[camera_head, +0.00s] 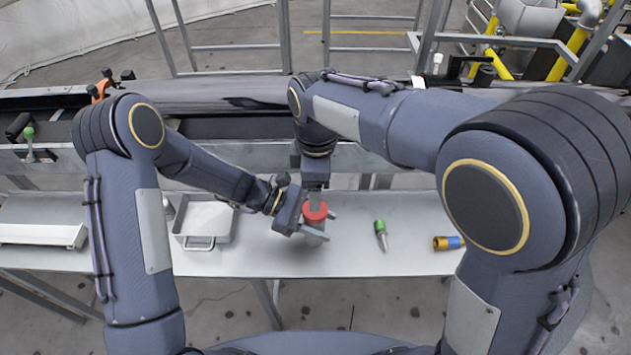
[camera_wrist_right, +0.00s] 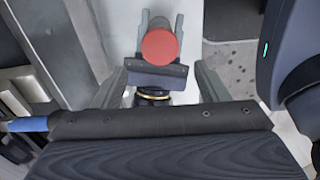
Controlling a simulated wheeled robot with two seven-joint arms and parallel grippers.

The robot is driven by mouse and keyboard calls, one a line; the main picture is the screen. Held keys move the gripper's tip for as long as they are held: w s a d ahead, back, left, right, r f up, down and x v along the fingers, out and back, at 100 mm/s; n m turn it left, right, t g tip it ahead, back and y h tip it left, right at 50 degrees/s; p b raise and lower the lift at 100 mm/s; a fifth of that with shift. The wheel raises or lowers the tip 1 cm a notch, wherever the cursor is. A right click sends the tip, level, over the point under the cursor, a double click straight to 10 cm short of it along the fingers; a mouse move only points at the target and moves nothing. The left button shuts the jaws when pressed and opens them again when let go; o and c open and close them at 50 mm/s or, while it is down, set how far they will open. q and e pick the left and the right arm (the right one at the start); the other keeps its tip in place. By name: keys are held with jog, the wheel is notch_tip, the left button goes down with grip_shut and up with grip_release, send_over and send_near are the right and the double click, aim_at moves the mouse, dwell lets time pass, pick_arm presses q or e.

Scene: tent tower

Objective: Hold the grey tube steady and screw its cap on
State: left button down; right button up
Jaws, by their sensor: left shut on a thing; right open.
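The grey tube (camera_head: 313,238) stands upright at the middle of the table in the head view, with the red cap (camera_head: 315,212) at its top. I cannot tell how tightly the cap sits. My left gripper (camera_head: 318,226) is shut on the tube from the left, below the cap. My right gripper (camera_head: 316,195) points down from above, close over the cap. Most of the tube is hidden there.
A grey metal tray (camera_head: 207,240) with a handle stands left of the tube. A pale flat tray (camera_head: 40,235) lies at the far left. A green-topped tool (camera_head: 381,234) and a blue and yellow cylinder (camera_head: 448,243) lie to the right. The table (camera_head: 350,262) is bare around the tube.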

jog(key=shift+r, duration=0.1)
jog(key=shift+f, duration=4.05)
jog(key=c, duration=1)
jog(key=m, duration=0.6)
jog(key=o, duration=1.1)
